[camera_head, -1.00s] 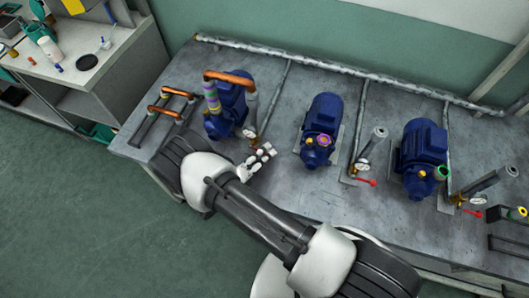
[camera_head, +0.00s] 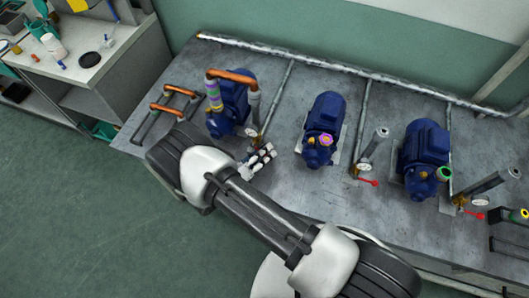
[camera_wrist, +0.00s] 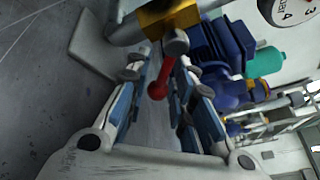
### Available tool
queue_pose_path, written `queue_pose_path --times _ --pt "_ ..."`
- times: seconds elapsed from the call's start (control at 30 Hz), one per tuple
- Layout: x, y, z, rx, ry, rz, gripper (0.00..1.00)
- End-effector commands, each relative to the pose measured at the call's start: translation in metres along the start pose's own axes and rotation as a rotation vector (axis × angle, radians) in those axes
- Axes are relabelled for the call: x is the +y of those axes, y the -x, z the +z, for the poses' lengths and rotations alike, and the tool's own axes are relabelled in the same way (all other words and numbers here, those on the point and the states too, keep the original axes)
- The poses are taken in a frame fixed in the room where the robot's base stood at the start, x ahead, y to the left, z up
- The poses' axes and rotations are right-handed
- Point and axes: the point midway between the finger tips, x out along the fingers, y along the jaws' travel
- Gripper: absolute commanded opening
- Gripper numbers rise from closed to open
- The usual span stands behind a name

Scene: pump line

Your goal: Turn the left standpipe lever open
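The left standpipe (camera_head: 253,106) stands beside the left pump (camera_head: 229,110), with its brass valve low near the bench top. In the wrist view, the brass valve body (camera_wrist: 168,18) is at the top and the red lever (camera_wrist: 158,82) points from it toward my gripper. My gripper (camera_head: 262,157) is at the foot of this standpipe and hides the lever in the head view. In the wrist view, my gripper (camera_wrist: 160,52) is open, with the red lever between its fingers. Gaps seem to show beside the lever; I cannot tell whether a finger touches it.
A pressure gauge (camera_wrist: 288,10) is close to the valve, at the upper right of the wrist view. The middle pump (camera_head: 325,120) and right pump (camera_head: 423,150) stand to the right, with red levers (camera_head: 368,182) at their standpipes. Copper pipes (camera_head: 172,104) are at the left.

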Motion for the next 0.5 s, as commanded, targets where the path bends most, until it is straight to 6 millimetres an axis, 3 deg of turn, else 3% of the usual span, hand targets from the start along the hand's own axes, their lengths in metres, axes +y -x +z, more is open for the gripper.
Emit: queue_pose_path --times 0.33,0.5 --pt "0.000 0.001 0.000 -0.001 0.000 0.000 0.26" --pt "0.001 0.020 0.001 -0.004 0.000 0.003 0.26"
